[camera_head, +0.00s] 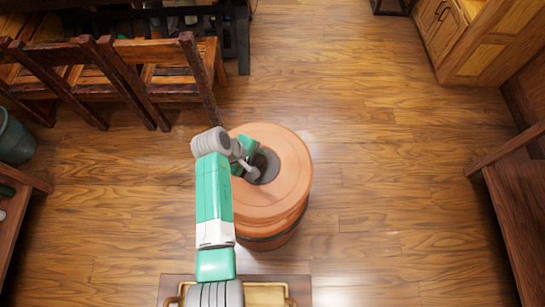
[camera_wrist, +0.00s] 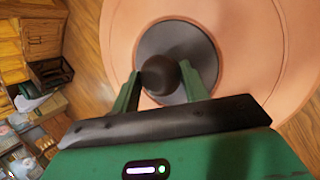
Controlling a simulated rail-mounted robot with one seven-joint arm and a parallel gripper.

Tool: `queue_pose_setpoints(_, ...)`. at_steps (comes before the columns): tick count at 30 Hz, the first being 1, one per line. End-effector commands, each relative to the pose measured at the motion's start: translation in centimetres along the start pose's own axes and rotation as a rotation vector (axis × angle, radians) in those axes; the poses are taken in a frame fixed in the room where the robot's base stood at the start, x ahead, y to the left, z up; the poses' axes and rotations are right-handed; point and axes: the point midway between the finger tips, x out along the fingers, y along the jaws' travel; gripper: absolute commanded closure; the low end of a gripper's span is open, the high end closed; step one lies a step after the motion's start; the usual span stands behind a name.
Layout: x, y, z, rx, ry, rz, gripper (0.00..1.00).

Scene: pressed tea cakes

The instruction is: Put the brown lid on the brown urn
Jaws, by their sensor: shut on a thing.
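The brown urn (camera_head: 272,232) stands on the wooden floor near the middle of the head view, its body orange-brown with a dark band. The round orange-brown lid (camera_head: 290,165) is over its top, with a dark grey disc and a dark round knob (camera_wrist: 160,75) at its centre. My gripper (camera_head: 250,167) is over the lid's middle, and its two fingers are shut on the knob from both sides in the wrist view. The lid looks roughly centred over the urn. I cannot tell whether it rests on the rim or hangs slightly above it; the urn's mouth is hidden.
Wooden chairs (camera_head: 150,75) stand at the upper left, and a grey bin (camera_head: 14,138) is at the left edge. A wooden cabinet (camera_head: 480,50) is at the upper right, and a dark bench (camera_head: 520,215) at the right. The floor right of the urn is clear.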

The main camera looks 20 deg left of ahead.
Motion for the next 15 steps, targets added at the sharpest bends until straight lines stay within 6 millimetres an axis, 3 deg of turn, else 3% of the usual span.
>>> queue_pose_setpoints(1, 1.7, -1.1, -1.1, -0.031, 0.015, 0.012, 1.0)
queue_pose_setpoints(4, 2.8, -2.1, -2.3, -0.081, 0.036, 0.024, 1.0)
queue_pose_setpoints(15, 3.4, -2.9, -3.1, -0.119, 0.053, 0.033, 1.0)
